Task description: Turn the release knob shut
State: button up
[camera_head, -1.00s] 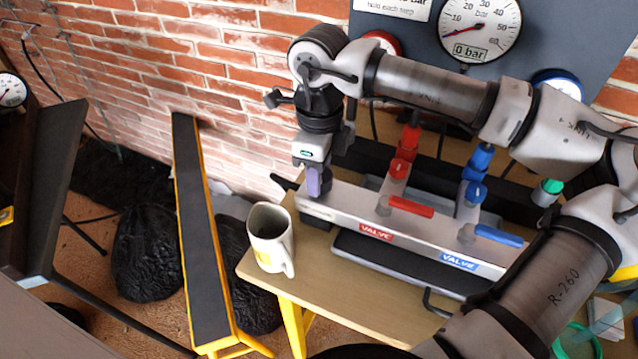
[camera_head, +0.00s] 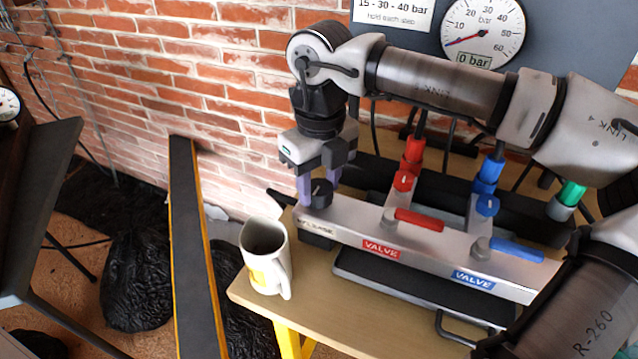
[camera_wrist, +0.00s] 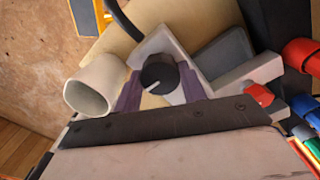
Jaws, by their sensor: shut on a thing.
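The release knob (camera_head: 321,193) is a round black knob on the left end of the grey manifold block, above the partly covered RELEASE label. My gripper (camera_head: 318,190) points down from above, with its two purple fingers on either side of the knob. In the wrist view the knob (camera_wrist: 159,76) shows a white pointer line on its top, between the two fingers (camera_wrist: 158,92). The fingers are shut on the knob. The gauge (camera_head: 482,32) above reads 0 bar.
A white mug (camera_head: 266,258) stands on the wooden bench (camera_head: 352,318), just left of the manifold (camera_head: 345,232). The red valve handle (camera_head: 420,219) and the blue valve handle (camera_head: 516,250) lie to the right of the knob. Hoses rise behind them.

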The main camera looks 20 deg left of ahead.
aim_at(320, 186)
dwell(0.3)
jog(key=o, duration=1)
notch_tip(320, 186, up, 14)
jog(key=shift+f+p, duration=0.1)
jog(key=shift+p, duration=0.35)
